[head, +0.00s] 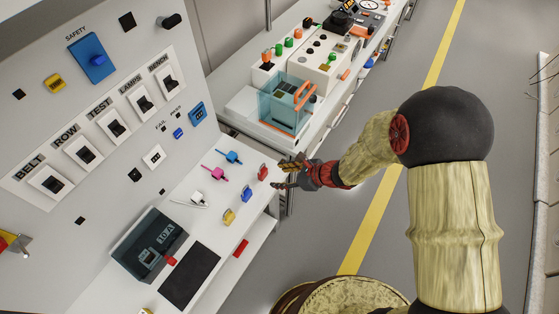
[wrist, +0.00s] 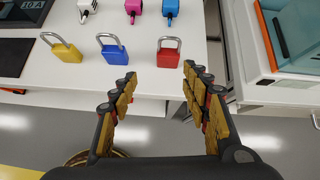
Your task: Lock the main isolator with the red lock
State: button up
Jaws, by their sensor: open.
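The red lock (head: 263,173) lies on the white shelf near its front edge, at the end of a row of padlocks. In the wrist view the red lock (wrist: 168,57) has its grey shackle pointing away from my gripper. My gripper (head: 280,175) is open and empty, just off the shelf edge beside the red lock. In the wrist view my gripper (wrist: 159,77) has its fingertips apart, on the near side of the lock and not around it. No panel part is clearly labelled main isolator; a red and yellow part (head: 10,241) is cut off at the left edge.
A blue lock (wrist: 113,53) and a yellow lock (wrist: 66,52) lie beside the red one. Coloured plug-like pieces (head: 217,172) lie behind them. A dark 10 A box (head: 150,243) stands on the shelf. A clear box with orange trim (head: 288,100) stands on the neighbouring bench.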

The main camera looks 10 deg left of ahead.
aim_at(265, 173)
jog(key=shift+m+t, duration=0.3)
jog(key=shift+m, duration=0.3)
jog(key=b+x, duration=0.1)
jog(key=x, duration=0.1)
jog(key=b+x, duration=0.2)
jog(key=x, duration=0.1)
jog(key=w+b+x, duration=0.1)
jog(key=x, duration=0.2)
jog(key=shift+d, duration=0.2)
jog(key=shift+b+x, duration=0.95)
jog(key=shift+b, duration=0.05)
jog(key=shift+r, duration=0.1)
jog(key=c, duration=0.8)
notch_tip(265, 173, up, 10)
jog(key=p, duration=0.6)
jog(key=shift+p, duration=0.4)
jog(key=shift+c, duration=0.2)
